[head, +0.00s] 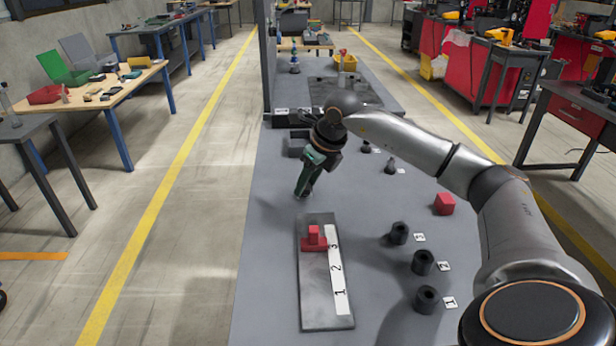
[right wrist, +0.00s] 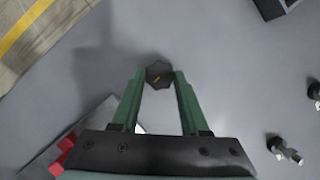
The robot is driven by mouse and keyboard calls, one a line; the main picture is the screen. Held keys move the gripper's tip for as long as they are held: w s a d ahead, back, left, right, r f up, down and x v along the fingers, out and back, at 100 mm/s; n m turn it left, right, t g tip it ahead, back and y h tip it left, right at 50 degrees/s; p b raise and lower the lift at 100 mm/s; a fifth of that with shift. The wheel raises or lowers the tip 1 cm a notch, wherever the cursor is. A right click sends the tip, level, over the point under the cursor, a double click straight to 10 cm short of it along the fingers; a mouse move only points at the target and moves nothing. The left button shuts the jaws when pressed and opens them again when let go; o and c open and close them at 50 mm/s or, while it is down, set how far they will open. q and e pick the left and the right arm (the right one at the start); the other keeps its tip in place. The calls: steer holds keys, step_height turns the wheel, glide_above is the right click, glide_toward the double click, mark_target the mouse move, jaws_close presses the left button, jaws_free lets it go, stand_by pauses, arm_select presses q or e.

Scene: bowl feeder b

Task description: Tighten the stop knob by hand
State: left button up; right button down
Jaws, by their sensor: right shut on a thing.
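My right gripper (head: 303,192) points down over the grey table, just beyond the far end of the metal plate. In the head view I cannot make the knob out between the fingers. A red stop block (head: 313,240) sits on the far part of the metal plate (head: 315,300), beside a white strip numbered 1, 2, 3. Some of the red also shows in the right wrist view (right wrist: 62,150). My left gripper is out of view.
Several black hex parts (head: 423,262) with number cards stand right of the plate. A red cube (head: 444,203) lies beyond them. Small dark parts (head: 390,166) and a dark tray (head: 297,145) are farther back. The table left of the plate is clear.

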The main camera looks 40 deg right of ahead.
steer(key=m, duration=0.2)
steer(key=m+h, duration=0.1)
steer(key=m, duration=0.1)
steer(key=m+h+p, duration=0.1)
steer(key=shift+a+m, duration=0.25)
steer(key=shift+m, duration=0.15)
stand_by(0.4)
steer(key=shift+c, duration=2)
jaws_free()
steer(key=shift+r, duration=0.1)
steer(key=v, duration=1.2)
steer(key=shift+w+a+r+p, duration=0.2)
steer(key=shift+a+r+p, duration=0.05)
steer(key=shift+a+p, duration=0.05)
steer(key=shift+s+f+g, duration=0.1)
steer(key=shift+g, duration=0.2)
